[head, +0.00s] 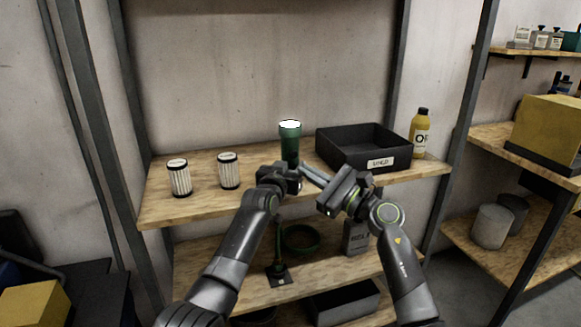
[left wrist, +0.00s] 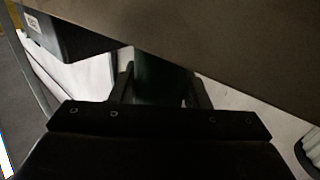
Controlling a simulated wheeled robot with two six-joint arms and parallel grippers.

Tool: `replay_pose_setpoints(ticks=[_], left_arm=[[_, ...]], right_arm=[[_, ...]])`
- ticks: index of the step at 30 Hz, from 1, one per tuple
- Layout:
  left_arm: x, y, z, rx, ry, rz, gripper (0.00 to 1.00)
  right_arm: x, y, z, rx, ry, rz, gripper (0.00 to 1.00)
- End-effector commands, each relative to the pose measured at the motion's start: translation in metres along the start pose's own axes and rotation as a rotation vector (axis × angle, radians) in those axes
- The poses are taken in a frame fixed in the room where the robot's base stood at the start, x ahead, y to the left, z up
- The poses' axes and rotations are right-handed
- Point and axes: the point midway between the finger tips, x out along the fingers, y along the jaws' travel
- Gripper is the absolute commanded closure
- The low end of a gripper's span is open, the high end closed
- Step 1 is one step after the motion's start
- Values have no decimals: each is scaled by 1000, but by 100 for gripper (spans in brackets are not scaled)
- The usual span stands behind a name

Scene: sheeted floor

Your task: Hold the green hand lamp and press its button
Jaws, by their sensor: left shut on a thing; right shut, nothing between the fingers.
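The green hand lamp (head: 290,143) stands upright at the shelf's front in the head view, its round top glowing white. My left gripper (head: 291,172) is shut on its lower part. In the left wrist view the dark green lamp body (left wrist: 152,80) sits between the two fingers (left wrist: 158,88). My right gripper (head: 308,172) is shut and empty, its fingertips close to the lamp's right side. Whether they touch the lamp is unclear. The button cannot be made out.
Two white ribbed cylinders, one (head: 179,178) and another (head: 228,170), stand left on the wooden shelf (head: 160,207). A black bin (head: 336,150) and a yellow bottle (head: 420,133) stand right. A lower shelf (head: 215,275) holds a green ring (head: 301,238).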

Motion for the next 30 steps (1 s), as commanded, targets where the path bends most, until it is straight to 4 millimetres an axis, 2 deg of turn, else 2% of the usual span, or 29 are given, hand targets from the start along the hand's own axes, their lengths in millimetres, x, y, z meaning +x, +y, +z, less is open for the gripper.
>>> replay_pose_setpoints(ticks=[11, 12, 18, 30], left_arm=[[0, 0, 0, 0, -1, 0, 85], [0, 0, 0, 0, 1, 0, 57], [0, 0, 0, 0, 1, 0, 33], [-4, 0, 2, -1, -2, 1, 33]], right_arm=[[-2, 1, 2, 0, 0, 0, 100], [-2, 1, 2, 0, 0, 0, 100], [-2, 1, 2, 0, 0, 0, 100], [-2, 1, 2, 0, -1, 0, 100]])
